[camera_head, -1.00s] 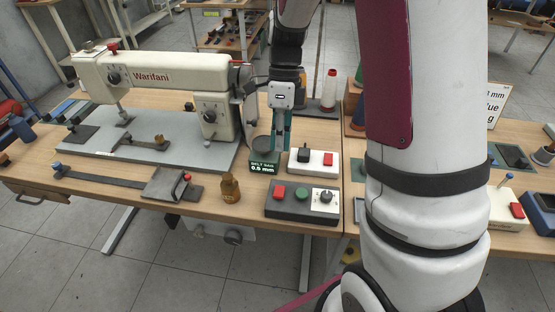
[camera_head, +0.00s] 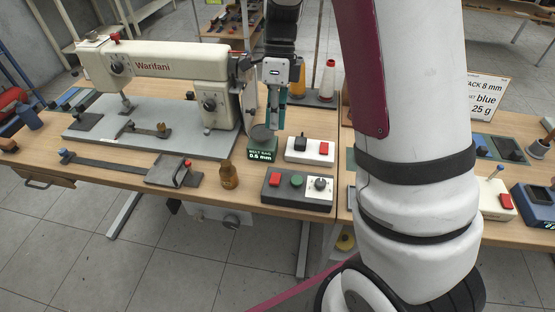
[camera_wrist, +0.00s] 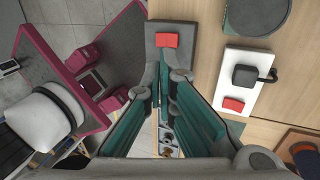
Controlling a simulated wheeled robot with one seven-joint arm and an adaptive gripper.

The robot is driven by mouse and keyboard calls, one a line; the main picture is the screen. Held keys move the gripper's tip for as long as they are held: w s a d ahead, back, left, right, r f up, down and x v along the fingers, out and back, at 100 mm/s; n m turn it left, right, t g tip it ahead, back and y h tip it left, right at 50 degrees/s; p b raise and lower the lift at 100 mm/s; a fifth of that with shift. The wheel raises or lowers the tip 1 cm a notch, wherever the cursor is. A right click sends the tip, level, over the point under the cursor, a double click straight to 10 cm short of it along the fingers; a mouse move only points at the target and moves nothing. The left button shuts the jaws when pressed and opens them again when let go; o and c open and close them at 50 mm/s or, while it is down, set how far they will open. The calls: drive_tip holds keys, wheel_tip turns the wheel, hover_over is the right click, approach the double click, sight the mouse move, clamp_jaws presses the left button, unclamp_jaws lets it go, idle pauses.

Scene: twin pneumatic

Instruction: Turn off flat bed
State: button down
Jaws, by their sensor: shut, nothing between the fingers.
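The flat bed sewing machine (camera_head: 165,72), cream and marked "Warifani", stands on a grey bed plate (camera_head: 105,143) at the left. A dark grey control box (camera_head: 300,203) on the table's front edge has a red button (camera_head: 275,180), a green button (camera_head: 296,181) and a dial (camera_head: 320,184) on a white plate. My gripper (camera_head: 271,127), with teal fingers, is above and behind this box, shut and empty. I see no contact.
A white box (camera_head: 309,151) with a black knob and red button sits behind the grey one. A "0.5 mm" display (camera_head: 261,156), a brown bottle (camera_head: 228,175) and a clamp block (camera_head: 178,172) are nearby. Thread cones stand behind. My arm blocks the right side.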

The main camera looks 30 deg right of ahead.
sight(270, 182)
drive_tip(key=shift+s+a+r+p, duration=0.15)
drive_tip(key=shift+a+p, duration=0.05)
drive_tip(key=shift+p, duration=0.15)
drive_tip(key=x, duration=1.4)
drive_tip(key=shift+s+a+f, duration=0.1)
drive_tip(key=shift+s+f, duration=0.2)
drive_tip(key=shift+f, duration=0.05)
drive_tip(key=shift+w, duration=0.1)
